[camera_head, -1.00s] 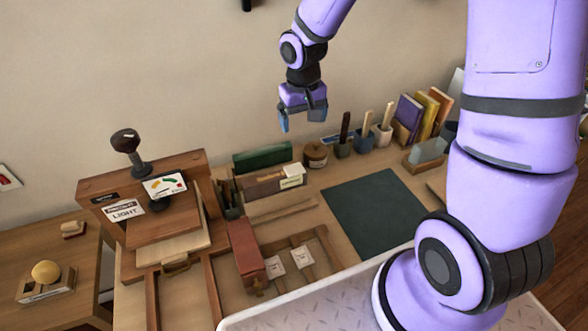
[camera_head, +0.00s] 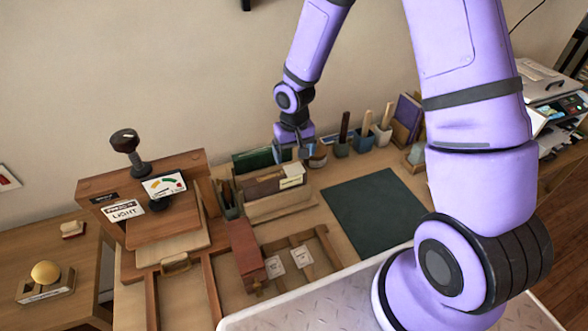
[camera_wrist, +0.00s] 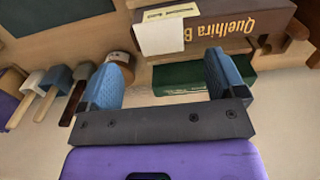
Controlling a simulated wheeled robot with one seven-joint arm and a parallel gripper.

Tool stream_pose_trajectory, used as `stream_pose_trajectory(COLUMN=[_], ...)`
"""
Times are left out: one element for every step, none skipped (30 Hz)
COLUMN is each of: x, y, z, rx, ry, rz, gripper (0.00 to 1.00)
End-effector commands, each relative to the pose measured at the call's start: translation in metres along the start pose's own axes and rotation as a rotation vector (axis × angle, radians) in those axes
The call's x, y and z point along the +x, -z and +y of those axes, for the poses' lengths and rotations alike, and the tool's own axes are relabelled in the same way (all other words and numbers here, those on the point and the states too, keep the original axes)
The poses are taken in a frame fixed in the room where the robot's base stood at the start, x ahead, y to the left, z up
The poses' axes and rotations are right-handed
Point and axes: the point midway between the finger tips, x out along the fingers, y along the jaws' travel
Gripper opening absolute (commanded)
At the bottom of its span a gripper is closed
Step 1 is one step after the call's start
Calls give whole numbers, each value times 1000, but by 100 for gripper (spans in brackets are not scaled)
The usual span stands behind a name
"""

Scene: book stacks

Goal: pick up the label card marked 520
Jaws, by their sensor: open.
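My gripper (camera_head: 293,156) is open and empty, pointing down at the far side of the bench by the books. In the wrist view its blue fingers (camera_wrist: 165,72) are spread apart. A cream card (camera_wrist: 172,30) with a yellow-green strip lies over the edge of a brown book with gold lettering, ahead of the fingers and apart from them; it also shows in the head view (camera_head: 292,171). Two white tags, a left one (camera_head: 274,267) and a right one (camera_head: 301,257), lie at the wooden frame. I cannot read 520 on any of them.
A green book (camera_wrist: 190,79) stands beside the brown book (camera_wrist: 240,25). A round wooden container (camera_wrist: 120,62) and pots with upright handles (camera_head: 364,138) stand close by. A wooden press (camera_head: 150,210) is at left. The dark green mat (camera_head: 375,212) is clear.

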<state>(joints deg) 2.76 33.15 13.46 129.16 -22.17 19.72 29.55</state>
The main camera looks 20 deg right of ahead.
Motion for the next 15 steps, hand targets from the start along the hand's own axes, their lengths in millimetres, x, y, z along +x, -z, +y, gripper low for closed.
stream_pose_trajectory(x=[6, 10, 16, 20, 25, 30, 33, 37, 40, 42, 44, 46, 46, 47, 47], y=[0, 0, 0, 0, 0, 1, 1, 1, 1, 1, 1, 1, 1, 1, 1], z=[0, 0, 0, 0, -1, -1, -1, -1, 0, 0, 0, 0, 0, 0, 0], rx=[-1, -1, -1, -1, -2, -2, -1, -1, -1, -1, -1, -1, -1, -1, 0], ry=[0, 0, -1, 0, 0, 0, -1, 0, 0, 0, 0, 0, 0, 0, 0], rz=[-3, -4, -5, -4, -4, -4, -4, -3, -3, -3, -2, -1, -1, -1, 0], gripper=[89, 89, 89, 89, 89, 89, 89, 89, 89, 89, 89, 89, 89, 89, 89])
